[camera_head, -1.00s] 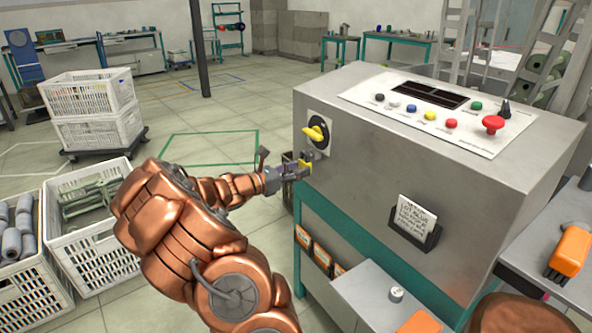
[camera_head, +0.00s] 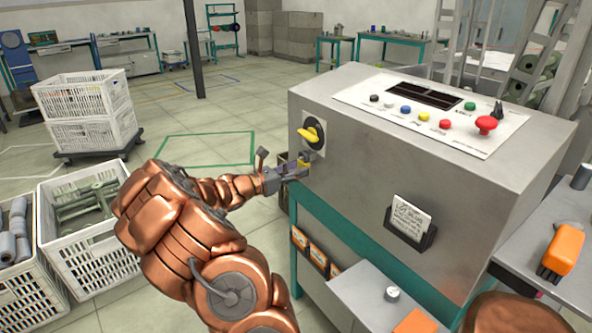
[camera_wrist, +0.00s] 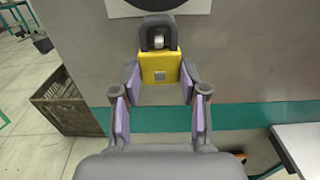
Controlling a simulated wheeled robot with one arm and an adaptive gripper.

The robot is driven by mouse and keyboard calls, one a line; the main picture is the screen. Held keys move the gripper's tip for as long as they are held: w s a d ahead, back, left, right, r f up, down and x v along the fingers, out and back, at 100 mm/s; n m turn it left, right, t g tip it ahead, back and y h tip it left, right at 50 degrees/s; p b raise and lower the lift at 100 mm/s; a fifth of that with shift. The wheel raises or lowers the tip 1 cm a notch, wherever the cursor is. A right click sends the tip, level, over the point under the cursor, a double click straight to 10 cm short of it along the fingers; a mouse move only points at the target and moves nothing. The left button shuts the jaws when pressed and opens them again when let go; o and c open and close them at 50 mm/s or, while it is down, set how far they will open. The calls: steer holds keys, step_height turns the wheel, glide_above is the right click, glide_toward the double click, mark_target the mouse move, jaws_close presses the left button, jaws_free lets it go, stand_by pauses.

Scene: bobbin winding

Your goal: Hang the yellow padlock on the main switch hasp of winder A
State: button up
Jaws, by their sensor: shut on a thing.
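The yellow padlock (camera_wrist: 160,66) is upright in my gripper (camera_wrist: 160,76), its dark shackle upward. The two fingers with purple pads are shut on its sides. A small light-coloured peg or tab shows inside the shackle loop; I cannot tell whether the shackle is hooked on it. In the head view my gripper (camera_head: 288,170) holds the padlock (camera_head: 304,168) close to the front of winder A (camera_head: 420,185). The main switch (camera_head: 312,135), with a yellow handle on a black disc, is just above. The grey hasp (camera_head: 311,154) below the handle is small and partly unclear.
A card holder (camera_head: 411,222) sticks out from the winder's front. A brown crate (camera_wrist: 66,98) stands on the floor left of the teal frame. White crates (camera_head: 85,110) stand further left. A grey surface (camera_head: 372,290) juts out low on the right.

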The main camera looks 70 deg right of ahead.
steer(key=shift+f, duration=0.5)
stand_by(0.4)
steer(key=o, duration=1.4)
steer(key=shift+c, duration=0.2)
steer(key=v, duration=1.2)
steer(key=shift+r, duration=0.1)
